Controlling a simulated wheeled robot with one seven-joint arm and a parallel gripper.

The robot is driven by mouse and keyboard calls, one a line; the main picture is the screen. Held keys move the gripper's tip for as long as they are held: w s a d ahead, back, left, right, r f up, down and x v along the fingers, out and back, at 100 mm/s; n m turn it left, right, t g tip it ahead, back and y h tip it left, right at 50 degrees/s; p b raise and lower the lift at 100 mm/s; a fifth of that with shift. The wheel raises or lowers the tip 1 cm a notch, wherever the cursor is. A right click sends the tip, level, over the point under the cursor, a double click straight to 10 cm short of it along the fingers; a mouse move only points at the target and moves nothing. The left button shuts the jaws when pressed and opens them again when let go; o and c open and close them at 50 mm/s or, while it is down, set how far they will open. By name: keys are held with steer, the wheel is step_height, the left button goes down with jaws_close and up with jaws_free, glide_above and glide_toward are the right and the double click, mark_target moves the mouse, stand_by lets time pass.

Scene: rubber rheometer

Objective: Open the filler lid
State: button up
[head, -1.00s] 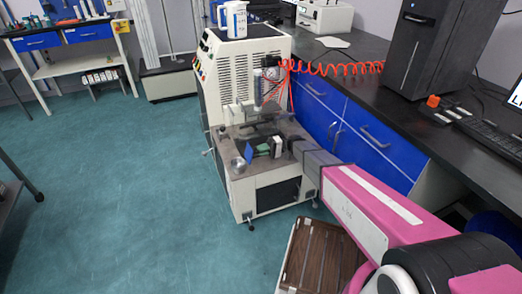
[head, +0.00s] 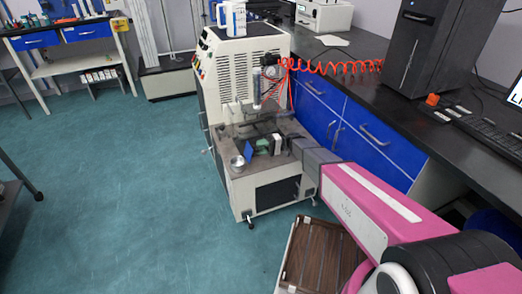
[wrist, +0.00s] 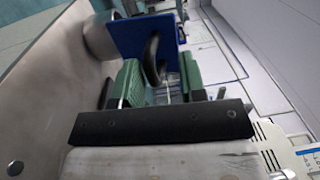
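A blue square plate with a black curved handle, which looks like the filler lid, shows at the top middle of the wrist view (wrist: 128,36). It also shows on the machine's front deck in the head view (head: 262,147). The black handle (wrist: 152,62) stands toward my gripper (wrist: 160,80). My gripper's two green finger pads are apart, with the handle between them, nearer the left pad. A gap shows at the right pad. I cannot tell whether the left pad touches the handle. The lid's hinge and the opening beneath are hidden.
A round metal cup (head: 237,163) sits on the machine deck, left of the lid. The cream machine (head: 225,100) rises behind. A red coiled hose (head: 330,67) runs to the black bench (head: 375,75) at right. The floor at left (head: 110,180) is clear.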

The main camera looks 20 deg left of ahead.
steer(key=s+a+r, duration=0.3)
steer(key=s+r, duration=0.7)
steer(key=s, duration=0.1)
steer(key=shift+a, duration=0.35)
